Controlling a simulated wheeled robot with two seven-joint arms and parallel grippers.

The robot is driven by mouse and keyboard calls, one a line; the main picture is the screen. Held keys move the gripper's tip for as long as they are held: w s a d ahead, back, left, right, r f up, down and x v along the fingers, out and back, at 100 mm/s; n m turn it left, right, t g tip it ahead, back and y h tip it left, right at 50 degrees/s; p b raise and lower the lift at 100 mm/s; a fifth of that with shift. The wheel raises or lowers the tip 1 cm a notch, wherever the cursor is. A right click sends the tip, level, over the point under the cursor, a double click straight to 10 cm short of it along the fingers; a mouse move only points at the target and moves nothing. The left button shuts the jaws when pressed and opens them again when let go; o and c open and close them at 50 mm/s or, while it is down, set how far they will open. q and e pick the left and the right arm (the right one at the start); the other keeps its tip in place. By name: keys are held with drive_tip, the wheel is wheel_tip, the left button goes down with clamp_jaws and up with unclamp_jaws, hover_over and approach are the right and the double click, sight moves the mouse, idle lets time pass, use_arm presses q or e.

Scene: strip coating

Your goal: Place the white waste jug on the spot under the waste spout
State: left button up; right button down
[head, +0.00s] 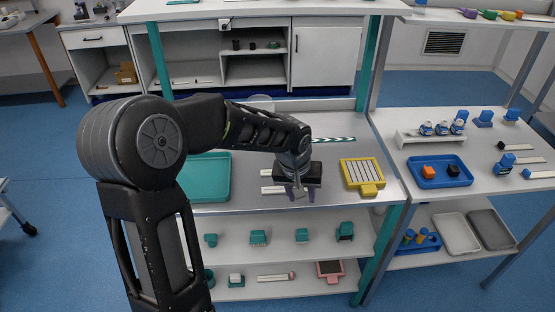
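My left gripper (299,194) hangs over the middle of the grey bench top (330,200), pointing down. Its two fingertips stand apart, with a small pale patch between them that I cannot identify; I see no jug in its grasp. A pale rounded shape (262,102) shows behind my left forearm at the back of the bench. It is mostly hidden, and I cannot tell whether it is the white waste jug. I cannot make out the waste spout or the spot under it. My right gripper is not in view.
A teal tray (208,180) lies left of the gripper, and a yellow slotted rack (362,175) lies right. White strips (270,190) lie beside the gripper. A shelf (265,262) below holds several small teal items. A right-hand table carries a blue tray (440,182).

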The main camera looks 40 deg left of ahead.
use_arm(q)
drive_tip(key=s+d+f+m+h, duration=0.2)
drive_tip(key=s+d+f, duration=0.1)
drive_tip(key=d+f, duration=0.65)
drive_tip(key=s+d+f+g+h, duration=0.1)
drive_tip(key=s+d+f, duration=0.6)
drive_tip(key=s+f, duration=0.2)
drive_tip(key=s+d+f+m+g+h, duration=0.1)
drive_tip(key=s+d+f, duration=0.6)
drive_tip(key=s+f, duration=0.2)
drive_tip(key=shift+s+d+g, duration=0.3)
drive_tip(key=shift+s+d, duration=0.05)
drive_tip(key=shift+s, duration=0.8)
drive_tip(key=shift+a, duration=0.1)
